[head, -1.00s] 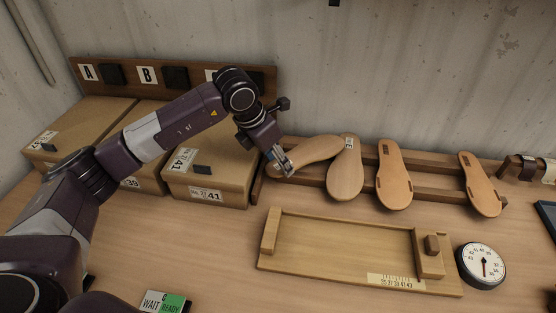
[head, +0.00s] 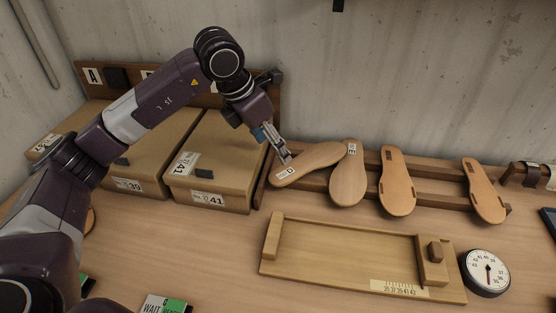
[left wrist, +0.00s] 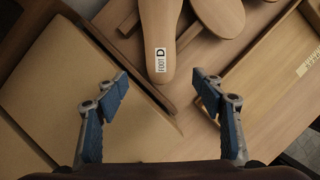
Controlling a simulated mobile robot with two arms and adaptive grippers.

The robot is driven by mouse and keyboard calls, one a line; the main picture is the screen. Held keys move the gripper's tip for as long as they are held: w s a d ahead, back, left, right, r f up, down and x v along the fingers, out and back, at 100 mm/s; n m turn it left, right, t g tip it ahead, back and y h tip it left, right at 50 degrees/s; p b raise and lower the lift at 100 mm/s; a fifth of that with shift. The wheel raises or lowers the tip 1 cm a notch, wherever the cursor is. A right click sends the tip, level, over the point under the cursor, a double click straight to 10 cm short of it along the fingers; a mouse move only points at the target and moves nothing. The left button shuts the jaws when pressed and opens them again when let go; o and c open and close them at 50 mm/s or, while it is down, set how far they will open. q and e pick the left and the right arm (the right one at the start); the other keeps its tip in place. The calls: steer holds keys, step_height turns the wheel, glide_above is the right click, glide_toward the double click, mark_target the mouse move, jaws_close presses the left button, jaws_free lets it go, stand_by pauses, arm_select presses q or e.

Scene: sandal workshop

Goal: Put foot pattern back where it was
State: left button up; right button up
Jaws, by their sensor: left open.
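A tan foot pattern labelled D (head: 312,161) lies slanted across the left part of the wooden rack (head: 430,171). Its far end is beside the pattern labelled E (head: 348,180); I cannot tell whether they touch. My left gripper (head: 284,157) is open at the labelled end of pattern D. In the left wrist view, pattern D (left wrist: 161,30) shows between and beyond the two spread fingers of the gripper (left wrist: 160,77), with nothing held. My right gripper is not in view.
Two more patterns (head: 397,180) (head: 484,190) rest on the rack, with a gap between them. A wooden measuring tray (head: 340,262) and a round dial (head: 486,272) are in front. Cardboard boxes (head: 213,160) stand left of the rack. A wall is behind.

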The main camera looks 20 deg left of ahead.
arm_select(q)
steer(key=shift+v, duration=2.2)
